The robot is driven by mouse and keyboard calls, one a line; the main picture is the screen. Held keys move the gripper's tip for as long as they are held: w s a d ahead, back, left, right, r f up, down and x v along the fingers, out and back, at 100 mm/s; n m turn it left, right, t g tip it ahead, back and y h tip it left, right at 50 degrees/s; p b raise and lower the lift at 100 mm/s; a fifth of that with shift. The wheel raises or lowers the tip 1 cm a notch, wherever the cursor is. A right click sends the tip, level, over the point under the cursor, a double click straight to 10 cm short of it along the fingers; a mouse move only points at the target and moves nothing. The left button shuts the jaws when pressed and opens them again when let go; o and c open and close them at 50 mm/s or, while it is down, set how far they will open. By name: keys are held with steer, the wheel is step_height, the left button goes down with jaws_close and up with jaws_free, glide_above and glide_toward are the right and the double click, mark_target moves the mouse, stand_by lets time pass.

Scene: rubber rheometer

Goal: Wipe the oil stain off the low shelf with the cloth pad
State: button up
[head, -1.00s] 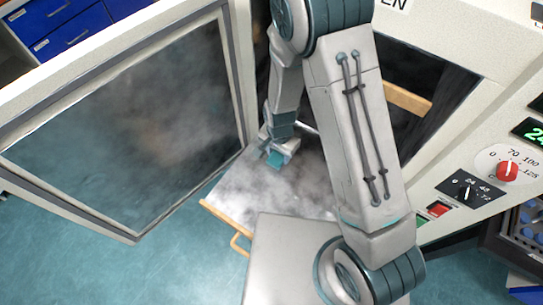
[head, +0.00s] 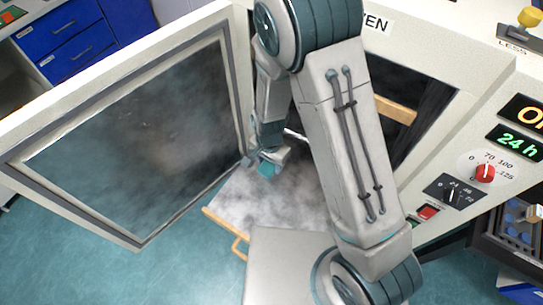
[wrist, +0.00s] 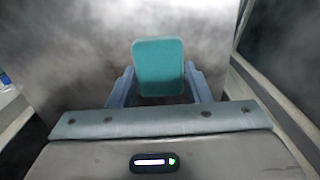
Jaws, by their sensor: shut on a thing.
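My gripper (wrist: 160,88) is shut on the teal cloth pad (wrist: 158,62), which juts out past the fingertips in the wrist view. In the head view the pad (head: 267,169) is a small teal patch at the end of my gripper (head: 272,158), close to the inner edge of the open door. The low shelf (head: 232,196) is a mottled grey-white plate with a wooden front edge and handle. The pad is over the shelf's left part; I cannot tell whether it touches. No distinct oil stain stands out from the grey mottling. My arm hides the shelf's right part.
The open oven door (head: 130,140) with its dark glass stands just left of my gripper. A wooden-edged upper shelf (head: 396,110) shows in the oven opening. The control panel with a red knob (head: 485,172) is at the right. Blue drawers (head: 75,45) stand behind the door.

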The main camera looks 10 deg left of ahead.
steer(key=shift+r+p, duration=0.65)
steer(key=shift+r, duration=0.6)
steer(key=shift+w, duration=0.1)
